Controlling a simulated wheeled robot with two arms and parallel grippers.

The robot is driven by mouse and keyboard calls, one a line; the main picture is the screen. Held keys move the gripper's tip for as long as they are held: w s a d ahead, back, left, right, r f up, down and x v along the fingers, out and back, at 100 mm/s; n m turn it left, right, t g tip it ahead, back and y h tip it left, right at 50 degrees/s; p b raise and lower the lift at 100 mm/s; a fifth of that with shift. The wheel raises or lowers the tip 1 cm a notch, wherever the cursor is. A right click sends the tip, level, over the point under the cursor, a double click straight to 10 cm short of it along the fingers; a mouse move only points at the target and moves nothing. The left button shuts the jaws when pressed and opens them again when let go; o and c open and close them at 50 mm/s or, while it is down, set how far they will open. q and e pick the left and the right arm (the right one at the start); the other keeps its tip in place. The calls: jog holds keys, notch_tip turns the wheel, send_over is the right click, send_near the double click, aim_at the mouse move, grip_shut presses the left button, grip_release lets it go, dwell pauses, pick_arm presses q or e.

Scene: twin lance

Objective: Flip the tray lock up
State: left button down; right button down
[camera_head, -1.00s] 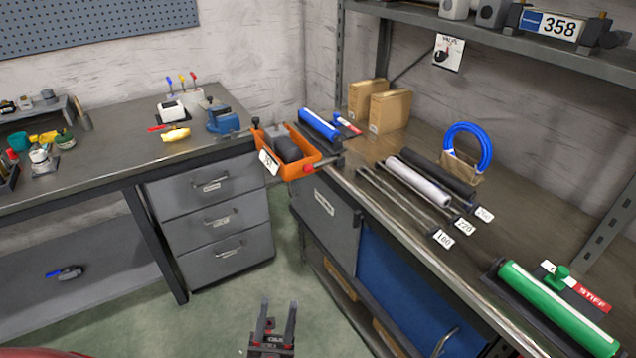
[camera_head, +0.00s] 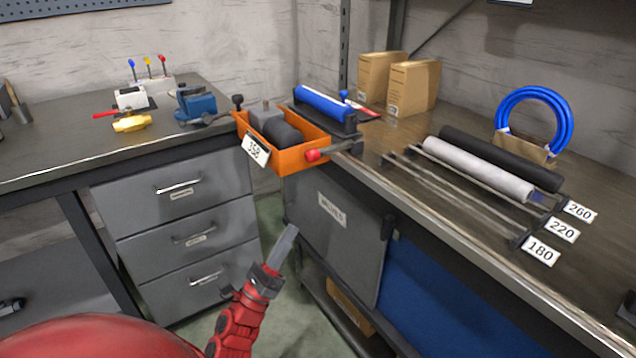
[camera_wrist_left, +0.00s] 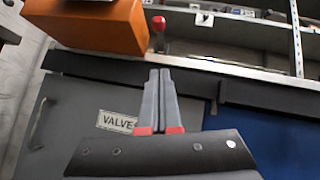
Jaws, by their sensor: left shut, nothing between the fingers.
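An orange tray (camera_head: 292,160) sits at the left end of the right-hand bench, at its front edge, with grey and black parts in it. A short grey bar with a red knob (camera_head: 313,155) lies about level at the tray's right front side; I take it for the tray lock. In the left wrist view, the tray (camera_wrist_left: 112,25) is at the top and the red knob (camera_wrist_left: 158,23) stands beyond my fingertips. My left gripper (camera_head: 287,238) is shut and empty, in front of the bench and below the tray, apart from the knob. My right gripper is out of view.
The bench's front edge (camera_head: 430,228) and the "VALVES" door (camera_head: 335,225) are close to my left gripper. A blue cylinder (camera_head: 322,104) lies behind the tray. Rods and rollers lie to the right. A drawer unit (camera_head: 185,225) stands left, with open floor between.

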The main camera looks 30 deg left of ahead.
pick_arm(q)
jog(key=shift+s+d+r, duration=0.1)
send_near(331, 148)
jog(key=w, duration=0.1)
jog(key=shift+w+a+r, duration=0.1)
jog(key=shift+r, duration=0.4)
jog(key=shift+a+r, duration=0.15)
jog(key=shift+r, duration=0.4)
